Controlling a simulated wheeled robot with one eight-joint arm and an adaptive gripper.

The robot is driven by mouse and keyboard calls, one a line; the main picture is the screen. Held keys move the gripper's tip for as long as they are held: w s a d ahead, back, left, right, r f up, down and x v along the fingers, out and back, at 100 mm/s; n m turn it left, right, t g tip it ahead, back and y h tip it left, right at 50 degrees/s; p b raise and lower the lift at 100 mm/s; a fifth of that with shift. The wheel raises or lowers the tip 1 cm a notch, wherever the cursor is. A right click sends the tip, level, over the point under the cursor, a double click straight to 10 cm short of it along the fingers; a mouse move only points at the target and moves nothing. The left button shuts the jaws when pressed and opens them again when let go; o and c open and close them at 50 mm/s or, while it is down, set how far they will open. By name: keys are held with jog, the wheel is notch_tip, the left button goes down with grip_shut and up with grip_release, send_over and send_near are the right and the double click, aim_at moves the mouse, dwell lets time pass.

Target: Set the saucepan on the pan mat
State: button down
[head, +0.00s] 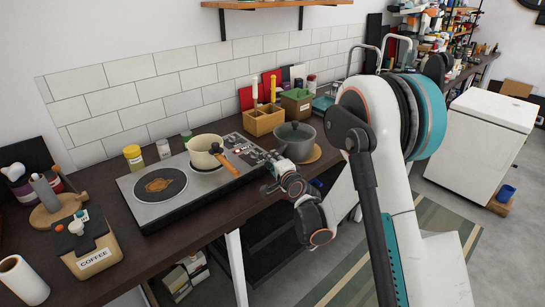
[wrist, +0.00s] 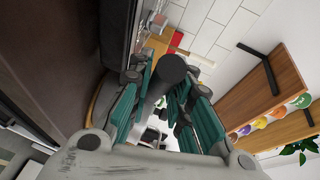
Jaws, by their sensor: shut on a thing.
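My gripper (head: 272,184) is at the counter's front edge, just left of and in front of the pan. In the wrist view its green-padded fingers (wrist: 165,105) are shut around a dark round handle (wrist: 172,68), which appears to be the saucepan's. The pan's body is not clear there.
A cream pot (head: 206,151) with a wooden handle stands on the hob (head: 145,212), left of my gripper. A wooden caddy (head: 262,121) and a green-lidded canister (head: 296,103) stand behind the saucepan. A wall shelf (wrist: 265,90) shows at right in the wrist view.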

jog(key=c, duration=1.5)
grip_release()
jog(key=shift+o, duration=0.2)
jog(key=shift+s+r, duration=0.1)
jog(key=shift+s, duration=0.05)
jog(key=s+d+r+n+g, duration=0.2)
jog(key=s+r+n, duration=0.25)
jog(key=s, duration=0.55)
jog(key=s+d+r+n+g, duration=0.25)
jog(key=s+r, duration=0.35)
jog(key=s, duration=0.5)
jog(key=s+d+n+g+h, duration=0.2)
jog(key=s+d+n, duration=0.1)
jog(key=s, duration=0.9)
jog(key=s+d+n+g+h, duration=0.2)
jog(key=s+d, duration=0.3)
jog(key=s, duration=0.6)
jog(key=shift+s+r+n, duration=0.25)
jog(key=shift+s+n, duration=0.1)
jog(key=shift+n, duration=0.45)
